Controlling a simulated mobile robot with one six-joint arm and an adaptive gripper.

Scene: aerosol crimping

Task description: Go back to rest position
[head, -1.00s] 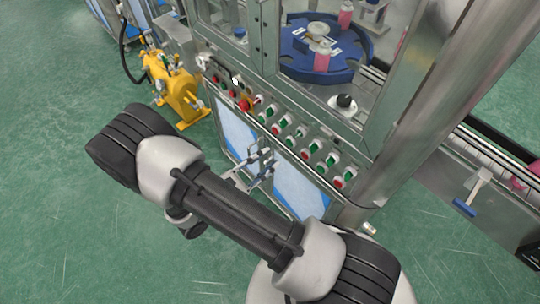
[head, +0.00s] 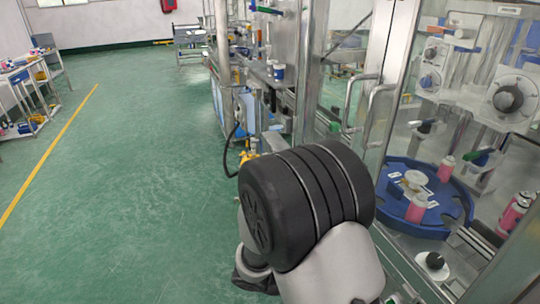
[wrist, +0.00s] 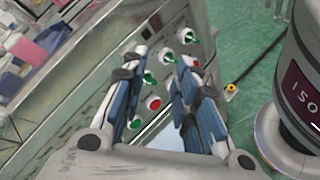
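My gripper (wrist: 160,85) shows in the wrist view, with its two blue-padded fingers apart and nothing between them. Behind the fingers is the machine's button panel (wrist: 112,98), with green switches (wrist: 168,57) and a red button (wrist: 153,103). I cannot tell how far the fingertips are from the panel. In the head view my arm fills the lower middle and my gripper is out of sight.
The machine's blue rotary table (head: 448,206) holds pink cans (head: 446,168) behind framed doors with metal handles (head: 380,115). Green floor (head: 130,190) lies open at left, with a yellow line (head: 50,153). A shelf rack (head: 25,90) stands at far left.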

